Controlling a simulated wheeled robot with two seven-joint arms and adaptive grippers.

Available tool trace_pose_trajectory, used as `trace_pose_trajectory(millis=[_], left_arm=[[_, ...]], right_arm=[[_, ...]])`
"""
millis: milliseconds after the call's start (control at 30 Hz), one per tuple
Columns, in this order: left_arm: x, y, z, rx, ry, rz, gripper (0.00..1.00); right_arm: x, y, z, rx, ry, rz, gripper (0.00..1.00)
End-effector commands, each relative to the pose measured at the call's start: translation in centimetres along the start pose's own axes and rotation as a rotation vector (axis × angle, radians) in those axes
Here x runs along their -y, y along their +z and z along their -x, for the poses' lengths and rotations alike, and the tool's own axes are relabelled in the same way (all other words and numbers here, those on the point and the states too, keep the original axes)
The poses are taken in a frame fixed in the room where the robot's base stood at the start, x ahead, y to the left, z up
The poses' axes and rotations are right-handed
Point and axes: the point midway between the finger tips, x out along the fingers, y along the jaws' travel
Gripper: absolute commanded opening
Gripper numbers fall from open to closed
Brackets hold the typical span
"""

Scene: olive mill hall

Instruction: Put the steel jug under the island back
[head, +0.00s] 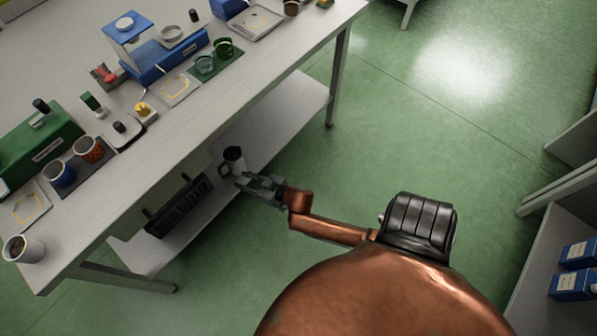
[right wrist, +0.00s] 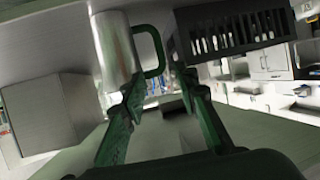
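The steel jug (head: 234,155) stands on the lower shelf (head: 275,115) of the island, near its front edge; its dark mouth faces up. In the right wrist view the jug (right wrist: 115,50) shows as a shiny cylinder with a green handle (right wrist: 160,52). My right gripper (head: 258,185) is at the shelf edge, close beside the jug. Its fingers (right wrist: 158,90) are spread, with the handle between or just beyond the tips; one finger overlaps the jug's side. I cannot tell whether they touch. My left gripper is not in view.
A black slotted rack (head: 178,207) lies on the same shelf beside the jug. The island top (head: 150,150) above carries scales, cups and trays. The table leg (head: 338,75) stands at the far end. Green floor (head: 420,130) is clear to the right, before shelving with blue boxes (head: 575,285).

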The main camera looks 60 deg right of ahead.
Motion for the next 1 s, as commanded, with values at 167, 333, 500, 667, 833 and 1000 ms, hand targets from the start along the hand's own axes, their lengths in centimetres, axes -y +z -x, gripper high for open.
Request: trace_pose_trajectory(millis=[167,333,500,667,833,1000], left_arm=[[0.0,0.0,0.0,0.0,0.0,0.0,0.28],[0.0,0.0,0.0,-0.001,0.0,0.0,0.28],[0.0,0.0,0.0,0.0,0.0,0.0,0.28],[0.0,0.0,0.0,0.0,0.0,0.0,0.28],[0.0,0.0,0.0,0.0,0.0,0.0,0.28],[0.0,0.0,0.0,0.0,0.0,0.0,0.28]], right_arm=[[0.0,1.0,0.8,0.028,0.01,-0.001,0.28],[0.3,7.6,7.2,0.25,0.067,-0.004,0.28],[2.9,15.7,19.6,0.627,0.054,-0.002,0.28],[6.4,19.2,30.5,0.909,-0.044,0.004,0.28],[8.6,19.9,36.8,1.056,-0.132,0.009,0.28],[9.0,20.0,37.9,1.084,-0.154,0.013,0.28]])
